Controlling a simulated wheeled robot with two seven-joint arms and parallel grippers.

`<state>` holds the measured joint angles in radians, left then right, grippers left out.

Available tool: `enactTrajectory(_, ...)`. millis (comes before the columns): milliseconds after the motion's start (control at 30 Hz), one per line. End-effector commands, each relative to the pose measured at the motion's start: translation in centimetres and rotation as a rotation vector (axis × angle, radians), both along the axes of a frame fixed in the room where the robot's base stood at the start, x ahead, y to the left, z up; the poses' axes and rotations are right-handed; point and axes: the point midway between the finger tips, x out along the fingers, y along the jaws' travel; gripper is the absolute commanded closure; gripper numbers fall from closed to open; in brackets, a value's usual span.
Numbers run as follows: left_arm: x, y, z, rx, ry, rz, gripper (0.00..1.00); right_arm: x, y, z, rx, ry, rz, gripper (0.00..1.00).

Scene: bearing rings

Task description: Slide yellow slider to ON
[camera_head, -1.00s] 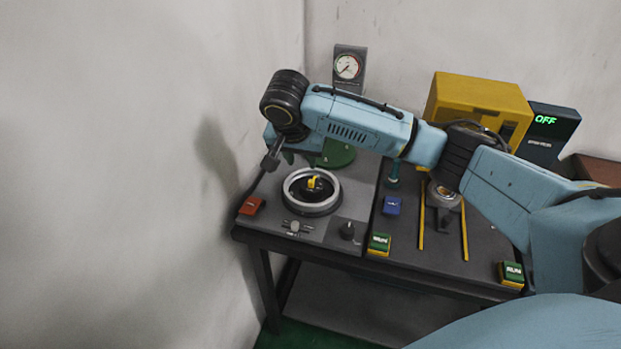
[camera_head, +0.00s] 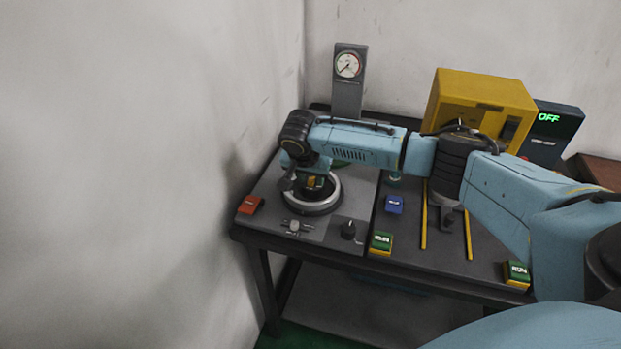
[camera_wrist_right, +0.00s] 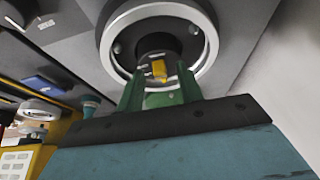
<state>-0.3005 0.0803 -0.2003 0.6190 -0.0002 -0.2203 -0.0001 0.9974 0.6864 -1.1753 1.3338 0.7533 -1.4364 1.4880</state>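The yellow slider (camera_wrist_right: 159,69) sits on the dark centre of a round fixture with a silver ring (camera_wrist_right: 110,45). The fixture also shows in the head view (camera_head: 335,201) on the grey panel at the table's left. My right arm reaches in from the right. My right gripper (camera_head: 308,181) is over the fixture and partly covers the slider. In the wrist view its two green fingers (camera_wrist_right: 161,82) are apart, one on each side of the slider in the picture. I see a gap around the slider; contact cannot be told. My left gripper is not in view.
A red block (camera_head: 250,204), a small metal valve (camera_head: 296,226) and a black knob (camera_head: 348,229) surround the fixture. A gauge (camera_head: 348,66) stands behind. A wall rises close at left.

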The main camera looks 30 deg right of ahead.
Motion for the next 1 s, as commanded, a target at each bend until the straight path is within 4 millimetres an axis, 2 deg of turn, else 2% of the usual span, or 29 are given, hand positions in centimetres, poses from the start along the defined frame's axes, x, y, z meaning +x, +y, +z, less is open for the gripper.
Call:
enactTrajectory(267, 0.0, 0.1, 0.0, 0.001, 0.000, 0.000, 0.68, 0.0, 0.0, -0.1, 0.000, 0.000, 0.000, 0.64)
enactTrajectory(567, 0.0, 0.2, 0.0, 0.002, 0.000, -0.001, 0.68, 0.0, 0.0, -0.1, 0.000, 0.000, 0.001, 1.00)
enactTrajectory(867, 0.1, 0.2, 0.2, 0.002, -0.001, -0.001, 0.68, 0.1, 0.0, 0.0, 0.001, 0.000, 0.000, 1.00)
enactTrajectory(1000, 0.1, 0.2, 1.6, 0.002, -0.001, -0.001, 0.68, 0.7, -0.1, 0.6, 0.004, -0.010, 0.001, 1.00)
